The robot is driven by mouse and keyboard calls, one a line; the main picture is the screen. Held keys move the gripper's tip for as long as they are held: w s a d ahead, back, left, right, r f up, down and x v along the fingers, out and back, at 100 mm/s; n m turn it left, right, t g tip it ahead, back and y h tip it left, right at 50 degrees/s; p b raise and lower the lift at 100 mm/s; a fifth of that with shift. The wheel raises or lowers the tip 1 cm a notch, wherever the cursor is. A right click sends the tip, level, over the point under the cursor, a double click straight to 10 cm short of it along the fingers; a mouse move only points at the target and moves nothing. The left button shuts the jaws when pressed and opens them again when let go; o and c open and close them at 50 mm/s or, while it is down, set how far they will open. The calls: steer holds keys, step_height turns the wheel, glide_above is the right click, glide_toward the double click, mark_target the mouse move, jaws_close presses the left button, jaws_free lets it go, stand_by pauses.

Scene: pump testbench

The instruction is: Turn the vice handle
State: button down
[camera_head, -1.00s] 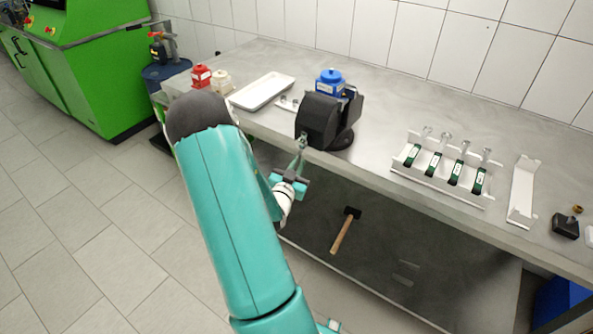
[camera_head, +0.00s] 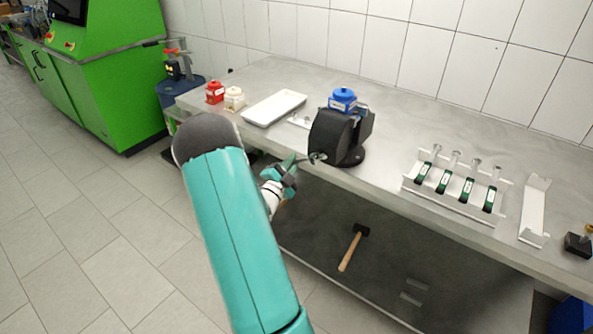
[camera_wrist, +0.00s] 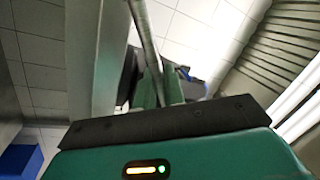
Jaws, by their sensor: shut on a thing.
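The black vice (camera_head: 334,135) stands at the front edge of the bench and holds a blue-topped part (camera_head: 342,98). Its metal handle (camera_head: 318,157) comes out of the front of the vice. My gripper (camera_head: 300,161) is at the lower left of the vice, just off the bench edge, shut on the handle. In the wrist view, the handle (camera_wrist: 146,40) is a grey rod running down to the green fingers (camera_wrist: 160,88). The exact grip on the rod is partly hidden there.
A white tray (camera_head: 274,108) and red (camera_head: 215,92) and cream (camera_head: 234,98) containers are left of the vice. A rack with several tubes (camera_head: 455,188) is at right. A hammer (camera_head: 353,247) lies on the lower shelf. The bench edge runs close to my arm.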

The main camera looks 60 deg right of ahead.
steer(key=shift+w+a+r+m+g, duration=0.1)
steer(key=shift+w+r+m+g, duration=0.3)
steer(key=shift+r+m, duration=0.75)
steer(key=shift+w+d+r+m+g, duration=0.1)
steer(key=shift+w+r+m+g, duration=0.4)
steer(key=shift+m, duration=1)
steer(key=shift+w+a+r+m+g, duration=0.15)
steer(key=shift+r+m+g, duration=0.25)
steer(key=shift+r+m, duration=0.8)
steer(key=shift+w+f, duration=0.1)
steer(key=c, duration=1.6)
jaws_free()
steer(key=shift+s, duration=0.2)
steer(key=v, duration=1.3)
steer(key=shift+a+f, duration=0.2)
steer(key=shift+f, duration=0.2)
